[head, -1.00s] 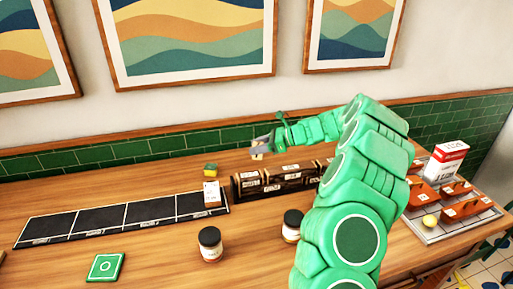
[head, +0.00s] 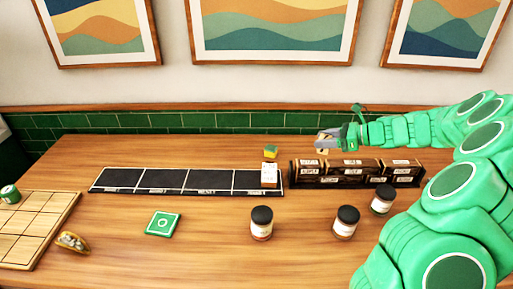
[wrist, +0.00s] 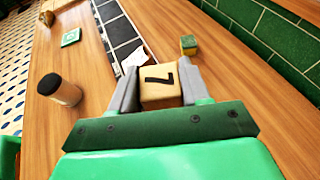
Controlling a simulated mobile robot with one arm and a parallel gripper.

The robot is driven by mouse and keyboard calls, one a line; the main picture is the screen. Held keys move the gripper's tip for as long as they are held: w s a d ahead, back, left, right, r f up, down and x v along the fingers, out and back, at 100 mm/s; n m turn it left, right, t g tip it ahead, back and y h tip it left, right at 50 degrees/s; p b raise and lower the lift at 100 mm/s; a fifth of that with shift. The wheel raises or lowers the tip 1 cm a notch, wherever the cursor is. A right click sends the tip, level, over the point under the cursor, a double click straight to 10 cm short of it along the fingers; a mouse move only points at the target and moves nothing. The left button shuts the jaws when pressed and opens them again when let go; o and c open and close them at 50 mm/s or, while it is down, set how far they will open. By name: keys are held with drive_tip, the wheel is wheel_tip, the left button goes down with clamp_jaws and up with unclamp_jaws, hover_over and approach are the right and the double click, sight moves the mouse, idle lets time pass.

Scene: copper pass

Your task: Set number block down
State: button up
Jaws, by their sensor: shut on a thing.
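My gripper (head: 328,140) is shut on the number block (wrist: 160,86), a pale wooden cube with a dark mark like a 7 or an L on its face. The block also shows between the fingers in the head view (head: 322,146). My gripper holds it above the back of the table, near the left part of the dark labelled box row (head: 345,181). The black strip (head: 160,182) with white dividing lines lies to the left. It also shows ahead of the fingers in the wrist view (wrist: 118,30).
A white labelled block (head: 269,176) stands at the strip's right end, with a yellow-green sponge (head: 271,151) behind it. Dark-lidded jars (head: 261,224) stand in front. A green tile (head: 163,224) and a wooden grid board (head: 35,228) lie at left.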

drive_tip(key=a+n+g+y, duration=0.1)
drive_tip(key=a+n+g, duration=0.35)
drive_tip(key=a, duration=2.55)
drive_tip(key=shift+g, duration=0.25)
drive_tip(key=w+a+f, duration=0.1)
drive_tip(key=w+f, duration=0.2)
drive_tip(key=w, duration=0.1)
drive_tip(key=w+a+f, duration=0.1)
drive_tip(key=w+f, duration=0.1)
drive_tip(key=w, duration=0.2)
drive_tip(key=w+a+f, duration=0.2)
drive_tip(key=w+f, duration=0.1)
drive_tip(key=w, duration=0.1)
drive_tip(key=shift+w+f, duration=0.3)
drive_tip(key=shift+w, duration=0.1)
drive_tip(key=shift+w+a+f, duration=0.15)
drive_tip(key=shift+w+f, duration=0.3)
drive_tip(key=shift+f, duration=1.7)
drive_tip(key=o, duration=1.1)
drive_tip(key=shift+f, duration=0.1)
drive_tip(key=shift+c, duration=0.2)
